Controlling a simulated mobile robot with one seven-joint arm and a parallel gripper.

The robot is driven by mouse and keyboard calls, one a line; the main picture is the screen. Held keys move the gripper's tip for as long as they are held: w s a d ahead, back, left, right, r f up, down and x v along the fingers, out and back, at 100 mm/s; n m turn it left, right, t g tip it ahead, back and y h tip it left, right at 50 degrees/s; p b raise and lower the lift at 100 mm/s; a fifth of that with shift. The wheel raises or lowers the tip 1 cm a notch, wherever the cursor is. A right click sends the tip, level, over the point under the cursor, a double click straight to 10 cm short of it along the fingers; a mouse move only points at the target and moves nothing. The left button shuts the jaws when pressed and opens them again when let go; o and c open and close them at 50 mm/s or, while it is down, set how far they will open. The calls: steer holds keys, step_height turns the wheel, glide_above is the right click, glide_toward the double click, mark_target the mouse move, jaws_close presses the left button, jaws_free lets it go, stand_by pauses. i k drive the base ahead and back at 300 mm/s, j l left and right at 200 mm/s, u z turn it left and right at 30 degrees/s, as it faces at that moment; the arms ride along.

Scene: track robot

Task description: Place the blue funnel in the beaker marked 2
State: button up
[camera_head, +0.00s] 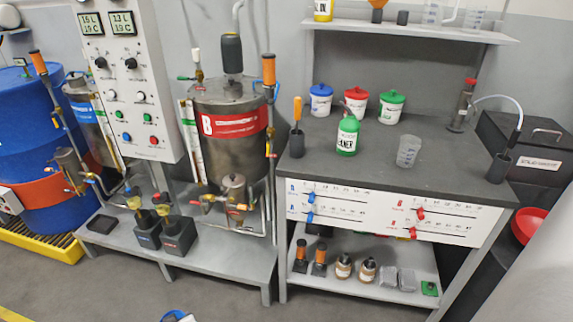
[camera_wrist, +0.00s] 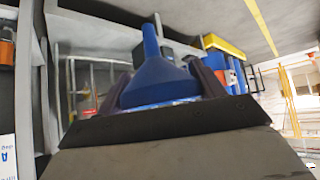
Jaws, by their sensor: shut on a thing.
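The blue funnel (camera_wrist: 156,82) is between the dark fingers of my gripper (camera_wrist: 160,84) in the wrist view. Its narrow stem points up in that picture and its wide cone sits low between the fingers. My gripper is shut on it. In the head view a clear beaker (camera_head: 408,151) stands upright on the dark bench top (camera_head: 330,175), right of a green cleaner bottle (camera_head: 347,136). Two more clear beakers, one on the left (camera_head: 432,12) and one on the right (camera_head: 475,18), are on the upper shelf. I cannot read a number on any beaker.
Blue, red and green lidded jars (camera_head: 356,100) stand behind the cleaner bottle. A stand with a tube (camera_head: 463,108) is at the bench's right. An orange-handled tool (camera_head: 297,126) stands at its left. The bench's front middle is clear.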

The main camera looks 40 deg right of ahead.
mark_target(406, 156)
steer(key=k+l+u, duration=0.1)
steer(key=l+u, duration=0.25)
steer(key=k+l+u, duration=0.15)
steer(key=u, duration=0.25)
steer(key=k+l+u, duration=0.2)
steer(key=l, duration=0.15)
steer(key=k+l+u, duration=0.25)
steer(key=k+l, duration=0.6)
